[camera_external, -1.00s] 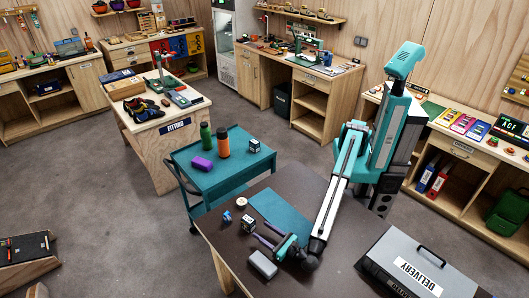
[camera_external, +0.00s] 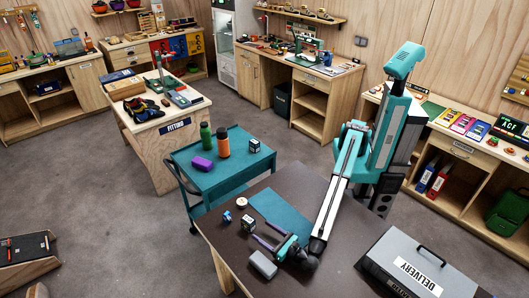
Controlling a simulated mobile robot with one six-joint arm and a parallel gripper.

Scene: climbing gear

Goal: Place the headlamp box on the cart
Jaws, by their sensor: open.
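A small white box with dark markings (camera_external: 248,223) sits on the dark table (camera_external: 310,190), just beyond the fingertips of my gripper (camera_external: 261,231). A similar small box (camera_external: 254,146) stands on the teal cart (camera_external: 207,180), near its right corner. Their labels are too small to read, so I cannot tell which is the headlamp box. My gripper is low over the table, its purple fingers pointing left and spread apart, with nothing visible between them. The cart also holds a green bottle (camera_external: 205,135), an orange bottle (camera_external: 223,142) and a purple item (camera_external: 201,164).
A teal mat (camera_external: 278,212) lies behind my gripper. A grey case (camera_external: 263,265) lies in front of it. A white disc (camera_external: 241,202) and a blue item (camera_external: 227,216) are near the table's left edge. A grey DELIVERY box (camera_external: 417,262) stands at right. The cart's front top is clear.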

